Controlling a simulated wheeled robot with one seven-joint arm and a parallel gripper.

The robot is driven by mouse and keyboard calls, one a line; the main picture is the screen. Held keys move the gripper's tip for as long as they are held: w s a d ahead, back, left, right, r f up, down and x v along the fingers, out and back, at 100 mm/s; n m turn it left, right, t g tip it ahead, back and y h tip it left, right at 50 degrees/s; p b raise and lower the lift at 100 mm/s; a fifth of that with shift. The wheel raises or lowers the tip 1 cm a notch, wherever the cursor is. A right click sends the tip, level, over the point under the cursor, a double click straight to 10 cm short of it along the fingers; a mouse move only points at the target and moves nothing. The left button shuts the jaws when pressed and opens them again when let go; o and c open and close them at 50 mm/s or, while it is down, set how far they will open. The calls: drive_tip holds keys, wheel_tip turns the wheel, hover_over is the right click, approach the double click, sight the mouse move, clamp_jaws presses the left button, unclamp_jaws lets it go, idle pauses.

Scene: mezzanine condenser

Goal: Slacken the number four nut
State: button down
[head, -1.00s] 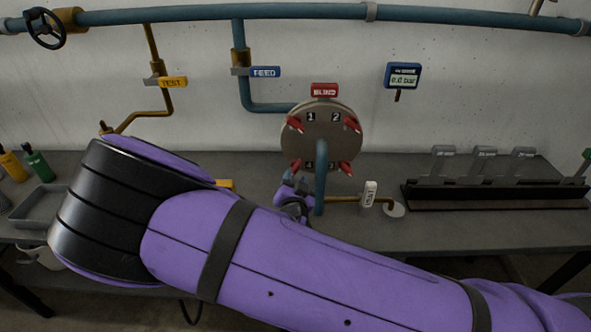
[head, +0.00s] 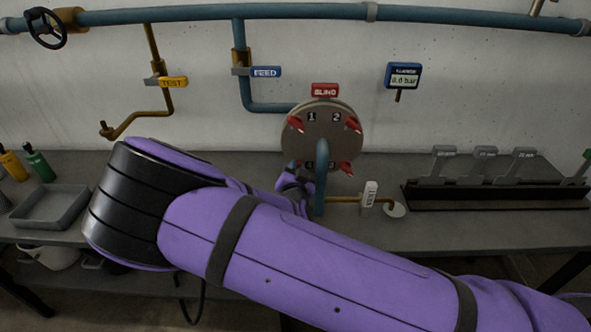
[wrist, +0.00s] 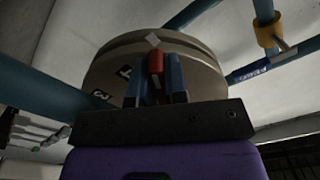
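A round grey flange (head: 322,132) with a red BLIND tag (head: 324,90) carries red-handled nuts at its corners, with numerals 1 and 2 above. The upper left (head: 296,124), upper right (head: 352,124) and lower right (head: 346,167) nuts show in the head view; my arm hides most of the lower left. In the wrist view the flange (wrist: 205,68) is close ahead, with a 4 beside the red nut (wrist: 155,62) between my fingers. My gripper (wrist: 158,80) has its blue fingers close on both sides of it, seemingly shut on it.
A blue pipe (head: 321,178) runs down in front of the flange. A VENT handle (head: 369,193) is to its right. FEED (head: 266,72) and TEST (head: 173,82) handles are on the wall pipes. A gauge (head: 403,77) reads 0.0 bar. A rack (head: 490,195) and grey tray (head: 50,206) stand on the bench.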

drive_tip(key=shift+n, duration=0.3)
drive_tip(key=n, duration=0.3)
drive_tip(key=shift+n, duration=0.4)
drive_tip(key=n, duration=0.3)
drive_tip(key=shift+d+n, duration=0.1)
drive_tip(key=shift+n, duration=0.2)
drive_tip(key=n, duration=0.4)
drive_tip(key=shift+n, duration=1.8)
drive_tip(key=c, duration=1.1)
unclamp_jaws()
drive_tip(key=shift+c, duration=0.2)
